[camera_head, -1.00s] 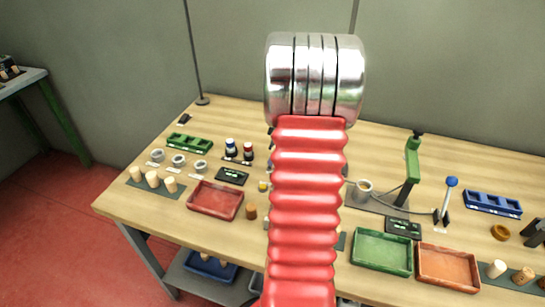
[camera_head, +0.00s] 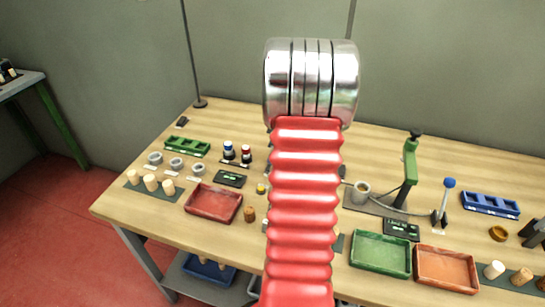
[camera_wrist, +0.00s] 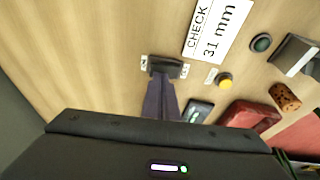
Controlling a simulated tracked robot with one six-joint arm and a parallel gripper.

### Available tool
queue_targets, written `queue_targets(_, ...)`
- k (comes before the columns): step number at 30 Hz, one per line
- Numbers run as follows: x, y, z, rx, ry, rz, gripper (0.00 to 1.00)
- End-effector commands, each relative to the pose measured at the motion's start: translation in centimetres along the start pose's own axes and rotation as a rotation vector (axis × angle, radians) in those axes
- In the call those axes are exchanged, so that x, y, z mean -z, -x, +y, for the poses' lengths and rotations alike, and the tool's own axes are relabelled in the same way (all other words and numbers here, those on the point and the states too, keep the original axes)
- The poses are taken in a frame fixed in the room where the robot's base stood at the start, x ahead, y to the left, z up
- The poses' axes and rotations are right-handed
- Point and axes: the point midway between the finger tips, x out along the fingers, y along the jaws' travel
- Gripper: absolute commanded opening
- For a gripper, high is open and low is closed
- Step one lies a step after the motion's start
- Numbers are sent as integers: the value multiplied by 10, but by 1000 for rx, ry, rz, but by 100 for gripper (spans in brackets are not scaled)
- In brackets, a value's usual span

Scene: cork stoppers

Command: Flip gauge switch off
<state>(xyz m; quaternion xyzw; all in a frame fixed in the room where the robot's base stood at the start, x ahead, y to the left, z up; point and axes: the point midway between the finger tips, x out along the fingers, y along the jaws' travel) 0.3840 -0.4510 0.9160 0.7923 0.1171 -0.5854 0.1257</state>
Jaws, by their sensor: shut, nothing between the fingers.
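A small dark switch (camera_wrist: 165,67) sits on the table in the wrist view, with small white labels at its two ends. I take it for the gauge switch; which way it is set I cannot tell. My gripper (camera_wrist: 161,82) is shut and empty, its dark fingers reaching up to the switch's near side. The tips overlap its edge in the picture; whether they touch is unclear. In the head view my red arm hides the switch and my gripper. A black display with green text (camera_head: 230,178) lies left of my arm.
Near the switch are a yellow button (camera_wrist: 225,82), a green button (camera_wrist: 261,43), a cork (camera_wrist: 285,97) and a white "CHECK 31 mm" card (camera_wrist: 216,28). A red tray (camera_head: 213,203) lies left. A green press (camera_head: 410,165) and a green tray (camera_head: 381,254) stand right.

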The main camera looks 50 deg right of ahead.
Motion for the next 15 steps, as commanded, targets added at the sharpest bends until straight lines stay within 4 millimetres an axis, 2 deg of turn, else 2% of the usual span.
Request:
queue_targets(8,14,37,2,-3,5,2,0)
queue_targets(15,12,80,-2,-3,0,3,0)
